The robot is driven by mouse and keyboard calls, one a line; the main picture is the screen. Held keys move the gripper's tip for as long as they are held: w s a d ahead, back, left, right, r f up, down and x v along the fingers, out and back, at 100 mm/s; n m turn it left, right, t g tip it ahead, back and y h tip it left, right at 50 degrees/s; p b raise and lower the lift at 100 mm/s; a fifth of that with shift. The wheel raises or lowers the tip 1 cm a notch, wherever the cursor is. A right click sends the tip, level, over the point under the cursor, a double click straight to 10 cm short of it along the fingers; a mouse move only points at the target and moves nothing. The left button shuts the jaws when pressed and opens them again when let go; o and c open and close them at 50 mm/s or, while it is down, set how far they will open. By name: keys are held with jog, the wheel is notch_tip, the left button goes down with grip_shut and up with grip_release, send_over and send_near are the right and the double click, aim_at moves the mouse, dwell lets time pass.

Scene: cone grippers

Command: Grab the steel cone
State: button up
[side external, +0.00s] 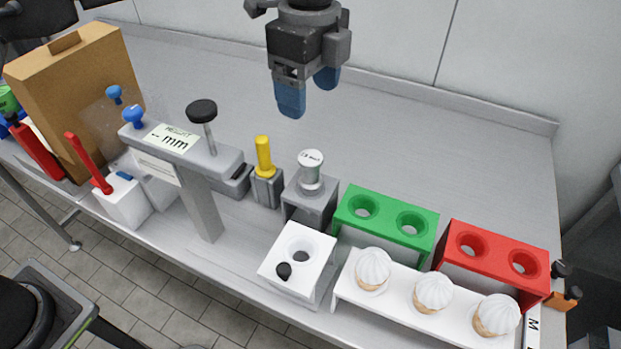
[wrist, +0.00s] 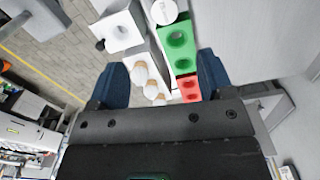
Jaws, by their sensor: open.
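The steel cone (side external: 311,178) looks like a silver cylinder with a round, white, marked top. It stands upright in a grey block (side external: 298,207) near the middle of the bench in the side view. Its white top shows at the top edge of the wrist view (wrist: 164,11); the part inside the block is hidden. My gripper (side external: 308,92) is open and empty, with blue fingers pointing down. It hangs well above the bench, above and behind the steel cone in the side view. In the wrist view, my gripper's fingers (wrist: 161,75) stand wide apart.
A yellow-handled tool (side external: 264,157) and a grey press stand (side external: 205,195) are left of the cone. The rear bench is clear.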

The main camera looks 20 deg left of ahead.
send_near(310, 157)
jog(key=f, duration=0.3)
jog(key=s+f, duration=0.1)
jog(key=f, duration=0.1)
jog(key=shift+d, duration=0.15)
jog(key=shift+w+f, duration=0.2)
jog(key=shift+f, duration=1.15)
jog(key=shift+w+f, duration=0.15)
jog(key=shift+f, duration=1.25)
jog(key=shift+r, duration=0.1)
grip_shut()
